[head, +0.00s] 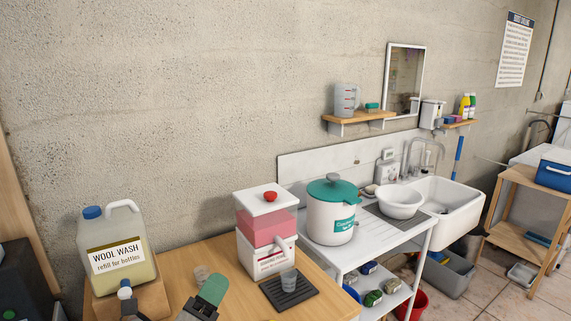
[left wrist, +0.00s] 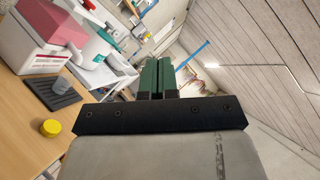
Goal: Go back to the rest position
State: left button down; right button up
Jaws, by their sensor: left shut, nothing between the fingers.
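My left gripper (head: 211,291) is low in the head view, above the front of the wooden table (head: 215,261), between the wool wash jug and the pink-and-white dispenser. Its green fingers also show in the left wrist view (left wrist: 158,76). They are pressed together with nothing between them. They are clear of the things on the table in the wrist view. My right gripper is in neither view.
A wool wash jug (head: 117,254) stands at left on a wooden block. A yellow lid (left wrist: 51,128) lies near the table's edge. A teal-lidded pot (head: 331,220) stands farther right.

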pick_arm(q)
jog(key=s+a+f+n+g+y, duration=0.4)
jog(key=f+n+y, duration=0.2)
jog(key=f+n, duration=0.3)
jog(key=s+a+f+n+g+y, duration=0.3)
jog(key=s+a+f+n+y, duration=0.3)
jog(key=n, duration=0.5)
jog(key=s+d+f+n+g+h, duration=0.1)
jog(key=s+f+n+g, duration=0.35)
jog(key=s, duration=0.35)
jog(key=s+f+n+g+h, duration=0.1)
jog(key=s+f+n+g, duration=0.2)
jog(key=s+f+g, duration=0.4)
notch_tip(320, 180, down, 23)
jog(key=s+a+f, duration=0.2)
jog(key=s+f, duration=1.5)
jog(key=shift+s+a+f+g, duration=0.25)
jog(key=shift+s+g, duration=0.1)
jog(key=shift+g, duration=0.1)
